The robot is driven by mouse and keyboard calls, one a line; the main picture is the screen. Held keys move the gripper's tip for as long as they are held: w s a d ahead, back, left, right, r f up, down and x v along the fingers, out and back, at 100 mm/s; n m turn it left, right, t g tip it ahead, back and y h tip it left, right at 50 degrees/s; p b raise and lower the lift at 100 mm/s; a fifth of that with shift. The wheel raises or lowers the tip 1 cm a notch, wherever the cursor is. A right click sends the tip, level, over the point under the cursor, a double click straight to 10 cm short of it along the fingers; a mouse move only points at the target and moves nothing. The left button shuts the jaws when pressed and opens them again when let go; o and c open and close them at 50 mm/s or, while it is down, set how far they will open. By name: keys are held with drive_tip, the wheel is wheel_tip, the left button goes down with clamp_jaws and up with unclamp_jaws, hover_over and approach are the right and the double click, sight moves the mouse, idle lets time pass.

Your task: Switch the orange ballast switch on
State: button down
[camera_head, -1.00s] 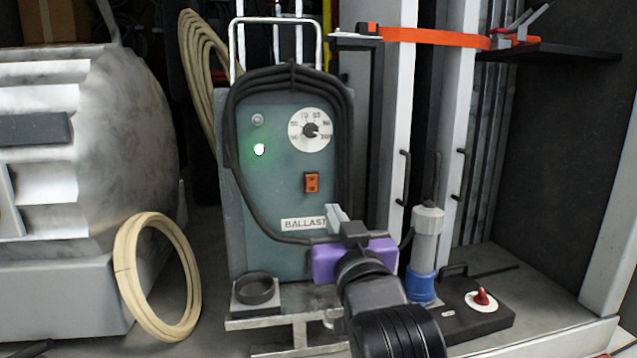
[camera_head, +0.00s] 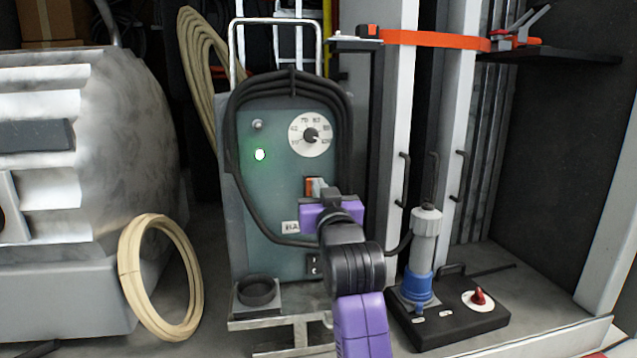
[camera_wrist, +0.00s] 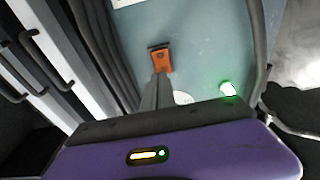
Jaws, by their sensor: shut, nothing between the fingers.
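The orange ballast switch (camera_head: 309,187) is on the lower middle of the teal ballast panel (camera_head: 270,210), below a white dial. My gripper (camera_head: 319,187) is shut and empty, with its fingertips right at the switch and covering its right part in the head view. In the wrist view the orange switch (camera_wrist: 160,59) shows just beyond my shut fingertips (camera_wrist: 159,76). I cannot tell whether they touch it or which way the switch is set. A green lamp (camera_head: 260,155) on the panel is lit. My purple gripper body hides most of the BALLAST label.
A black cable (camera_head: 234,165) loops around the panel's edge. A coiled tan hose (camera_head: 160,275) stands at the left. A grey and blue cylinder (camera_head: 424,255) stands on a black base with a red knob (camera_head: 479,297) at the right. White posts (camera_head: 396,130) rise right of the panel.

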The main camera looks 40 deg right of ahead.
drive_tip(key=shift+w+d, duration=0.2)
drive_tip(key=shift+w, duration=0.1)
drive_tip(key=shift+r, duration=0.15)
drive_tip(key=shift+w+d+r+p, duration=0.15)
drive_tip(key=shift+p, duration=0.8)
